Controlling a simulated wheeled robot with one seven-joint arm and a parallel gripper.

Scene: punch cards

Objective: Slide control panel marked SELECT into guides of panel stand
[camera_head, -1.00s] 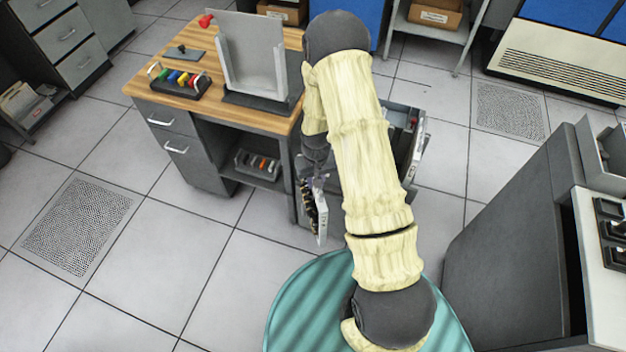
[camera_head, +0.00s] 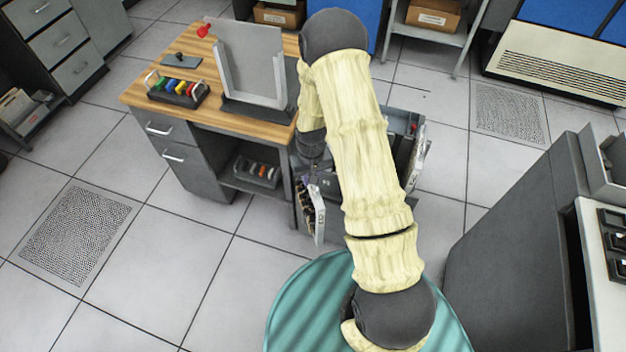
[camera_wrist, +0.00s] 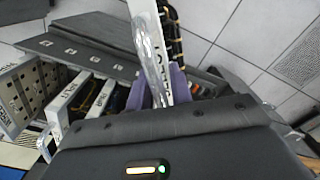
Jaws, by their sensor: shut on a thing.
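My gripper (camera_head: 316,178) hangs beside the right front of the desk, partly behind my arm. It is shut on a thin, pale-faced control panel (camera_head: 318,216) with dark wiring on its back. In the wrist view the purple fingers of my gripper (camera_wrist: 162,88) pinch this panel (camera_wrist: 150,35), seen nearly edge-on. Its lettering is too foreshortened to read. The panel stand (camera_head: 250,70), a grey upright plate with side guides on a dark base, stands on the desk top, up and left of my gripper and apart from the panel.
The wooden desk (camera_head: 215,117) also holds a rack of coloured plugs (camera_head: 178,88) and a red-knobbed item (camera_head: 203,30). A dark rack (camera_wrist: 75,55) with several labelled panels is below my gripper. A grey cabinet (camera_head: 515,215) stands right. Floor at left is clear.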

